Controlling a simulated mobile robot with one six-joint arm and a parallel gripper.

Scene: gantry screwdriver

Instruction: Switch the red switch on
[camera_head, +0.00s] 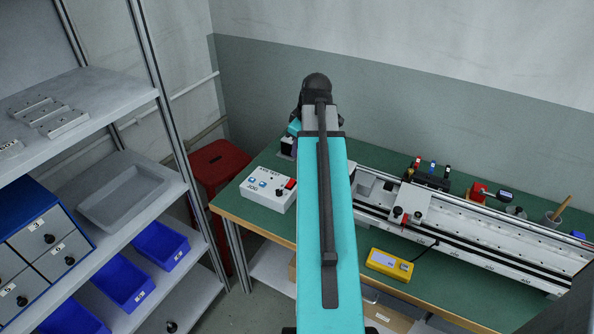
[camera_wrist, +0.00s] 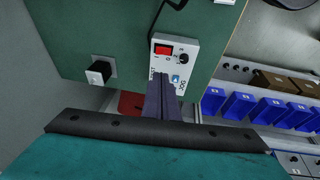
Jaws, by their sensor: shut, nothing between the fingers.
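The red switch (camera_head: 290,183) sits on the sloped face of a white control box (camera_head: 256,197) at the left end of the green table. In the wrist view, the red switch (camera_wrist: 163,49) shows clearly on the box (camera_wrist: 190,45), near a black knob (camera_wrist: 184,59) and a blue button (camera_wrist: 176,78). My gripper (camera_wrist: 163,77) is shut and empty. Its fingers point at the box and overlap its lower part in the picture, below the red switch. I cannot tell whether they touch it. In the head view my teal arm hides the fingers.
A gantry rail (camera_head: 480,240) runs along the table right of my arm, with a yellow device (camera_head: 390,264) in front. A black-and-white block (camera_wrist: 99,71) stands on the table in the wrist view. A shelf (camera_head: 85,100) with blue bins (camera_head: 160,246) is at left, beside a red stool (camera_head: 217,165).

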